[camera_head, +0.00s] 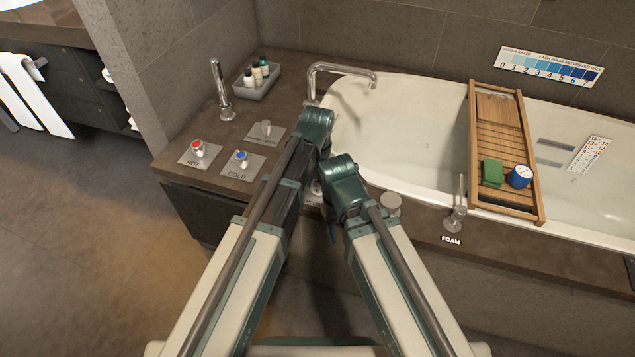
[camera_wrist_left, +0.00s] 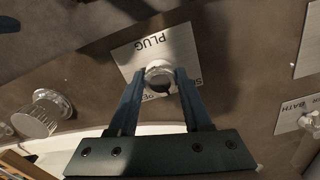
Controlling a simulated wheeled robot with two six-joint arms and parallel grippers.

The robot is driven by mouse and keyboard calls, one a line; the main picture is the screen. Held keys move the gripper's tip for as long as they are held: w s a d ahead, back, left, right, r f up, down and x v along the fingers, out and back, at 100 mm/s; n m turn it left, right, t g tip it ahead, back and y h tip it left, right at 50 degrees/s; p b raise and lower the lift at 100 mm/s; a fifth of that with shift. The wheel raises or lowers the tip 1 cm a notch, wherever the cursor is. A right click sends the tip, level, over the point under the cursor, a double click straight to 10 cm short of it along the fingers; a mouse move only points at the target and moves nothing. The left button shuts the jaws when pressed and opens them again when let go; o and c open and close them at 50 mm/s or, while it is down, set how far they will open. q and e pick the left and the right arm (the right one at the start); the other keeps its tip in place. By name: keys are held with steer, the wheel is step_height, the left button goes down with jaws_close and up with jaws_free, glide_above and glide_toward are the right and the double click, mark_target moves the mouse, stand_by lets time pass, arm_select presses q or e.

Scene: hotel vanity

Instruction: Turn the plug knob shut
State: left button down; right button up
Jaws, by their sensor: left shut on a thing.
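Part of the lettering below PLUG is covered by the knob and fingers, so I cannot read where the knob points. In the head view my arms hide most of this plate and the gripper. My right gripper does not show clearly in either view.
The hot knob (camera_head: 198,148), cold knob (camera_head: 241,157) and bath selector (camera_head: 265,129) stand left of my arms. A tap (camera_head: 340,68) overhangs the white tub (camera_head: 420,110). A wooden caddy (camera_head: 505,145) crosses the tub. A foam dispenser (camera_head: 455,212) stands on the front ledge.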

mark_target(318, 184)
arm_select(q)
steer(key=shift+n, duration=1.9)
steer(key=shift+c, duration=1.7)
jaws_free()
steer(key=shift+r, duration=0.1)
step_height(318, 184, up, 14)
steer(key=p, duration=1.3)
steer(key=shift+f+p, duration=0.2)
steer(key=shift+p, duration=0.2)
